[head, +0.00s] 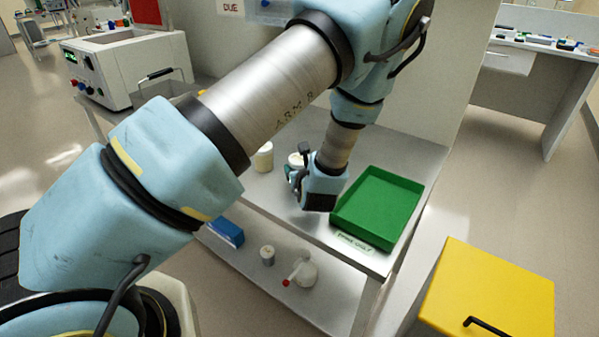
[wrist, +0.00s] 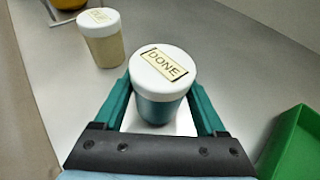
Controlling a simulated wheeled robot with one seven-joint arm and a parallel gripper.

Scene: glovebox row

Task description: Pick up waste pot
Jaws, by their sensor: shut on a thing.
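My gripper (wrist: 158,92) is shut on a pot (wrist: 164,75) with a white lid, a teal-grey body and a lid label that reads DONE. One finger is on each side of it. In the head view my gripper (head: 293,174) is low over the grey bench, left of the green tray. The held pot's white lid (head: 296,159) shows beside it, and the cream pot (head: 263,157) stands further left. Which one is the waste pot I cannot tell.
The green tray (head: 345,219) sits at the bench's right end; its front label is hard to read. A yellow bin (head: 490,290) stands at lower right. The lower shelf holds a blue box (head: 226,232), a metal can (head: 267,255) and a flask (head: 306,272).

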